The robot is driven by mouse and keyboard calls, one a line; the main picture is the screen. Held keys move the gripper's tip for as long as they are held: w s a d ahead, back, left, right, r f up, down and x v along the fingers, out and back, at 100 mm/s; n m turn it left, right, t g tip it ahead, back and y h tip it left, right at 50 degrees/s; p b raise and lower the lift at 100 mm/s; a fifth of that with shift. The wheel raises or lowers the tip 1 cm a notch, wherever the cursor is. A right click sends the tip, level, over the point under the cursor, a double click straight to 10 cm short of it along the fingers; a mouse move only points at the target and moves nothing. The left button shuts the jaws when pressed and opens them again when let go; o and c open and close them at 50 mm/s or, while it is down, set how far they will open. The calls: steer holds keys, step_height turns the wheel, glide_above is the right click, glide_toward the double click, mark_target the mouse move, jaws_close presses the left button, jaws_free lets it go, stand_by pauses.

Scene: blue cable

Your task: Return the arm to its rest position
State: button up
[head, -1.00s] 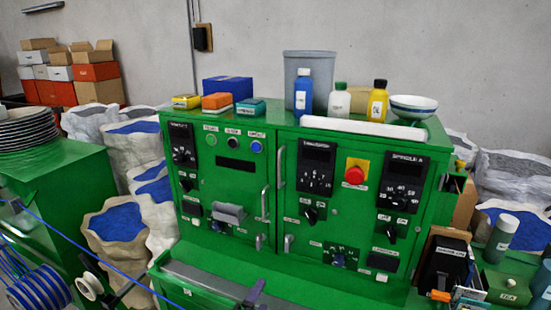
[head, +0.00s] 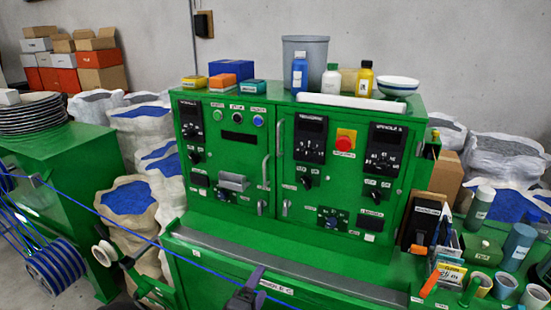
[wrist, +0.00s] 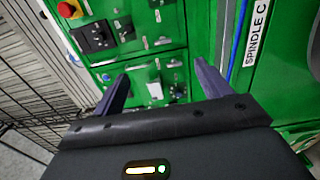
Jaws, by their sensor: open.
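My gripper (head: 250,288) is at the bottom edge of the head view, in front of the green machine's lower front; only its dark purple end shows. In the wrist view my gripper (wrist: 160,88) has its two purple fingers spread wide, with nothing between them. The fingers point toward the green control cabinet (wrist: 150,65). The blue cable (head: 150,240) runs from the left across the front of the machine, down toward the right, passing near my gripper. In the wrist view a blue cable (wrist: 240,35) runs beside the "SPINDLE C" label, right of the fingers.
The green cabinet (head: 225,155) carries bottles, boxes and a bowl (head: 398,86). Blue cable spools (head: 52,275) stand at lower left. Sacks (head: 130,200) stand left of the cabinet. Cups and containers crowd the lower right (head: 517,247). A black wire rack (wrist: 40,115) shows at the wrist view's left.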

steer(key=w+d+f+m+g+y, duration=0.1)
steer(key=d+f+m+g+y, duration=0.3)
steer(key=d+m+g+y, duration=0.3)
steer(key=s+d+r+m+g, duration=0.2)
steer(key=s+d+m+g, duration=0.1)
steer(key=s+d, duration=0.3)
steer(key=s+d+r+m+g, duration=0.3)
steer(key=s+d+g, duration=0.1)
steer(key=s+d, duration=0.2)
steer(key=shift+s+d+r+m, duration=0.25)
steer(key=shift+m, duration=0.15)
steer(key=shift+c, duration=0.3)
